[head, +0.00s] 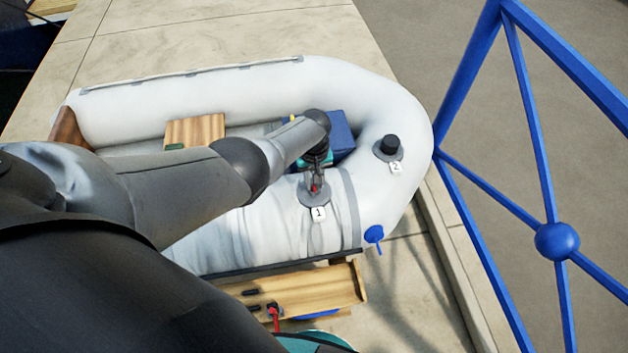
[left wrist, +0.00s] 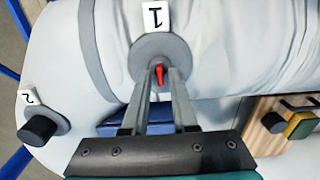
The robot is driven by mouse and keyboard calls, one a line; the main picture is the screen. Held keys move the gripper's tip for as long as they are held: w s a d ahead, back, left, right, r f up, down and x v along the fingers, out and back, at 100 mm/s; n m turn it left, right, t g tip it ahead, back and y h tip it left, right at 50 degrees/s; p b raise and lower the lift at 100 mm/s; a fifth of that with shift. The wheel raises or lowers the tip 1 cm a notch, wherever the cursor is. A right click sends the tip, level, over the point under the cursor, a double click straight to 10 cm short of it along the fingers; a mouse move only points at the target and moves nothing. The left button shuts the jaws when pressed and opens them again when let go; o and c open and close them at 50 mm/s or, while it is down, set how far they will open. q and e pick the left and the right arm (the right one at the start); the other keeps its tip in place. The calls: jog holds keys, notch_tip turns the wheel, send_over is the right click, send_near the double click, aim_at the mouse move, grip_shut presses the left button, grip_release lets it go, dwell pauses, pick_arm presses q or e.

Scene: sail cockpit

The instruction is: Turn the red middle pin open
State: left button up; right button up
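The red middle pin (head: 315,188) stands in the centre of the round grey valve (head: 313,200) tagged 1 on the white inflatable boat. In the left wrist view the red pin (left wrist: 160,75) shows between the fingertips of my left gripper (left wrist: 163,72). The fingers are slightly apart, one on each side of the pin, with a narrow gap on the right side. In the head view my left gripper (head: 315,180) comes down over the valve and partly hides it. My right gripper cannot be made out.
A second valve with a black cap (head: 389,145), tagged 2, sits on the boat's rounded end. A blue cap (head: 373,233) hangs at the tube's side. A wooden board (head: 300,288) lies in front. A blue box (head: 341,130) is behind my arm. Blue railing (head: 556,241) stands right.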

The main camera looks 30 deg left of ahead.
pick_arm(q)
jog(key=shift+o, duration=0.8)
jog(key=shift+r, duration=0.15)
jog(key=shift+r+p, duration=0.3)
jog(key=shift+p, duration=0.1)
notch_tip(320, 180, up, 14)
jog(key=p, duration=0.8)
jog(key=shift+r, duration=0.2)
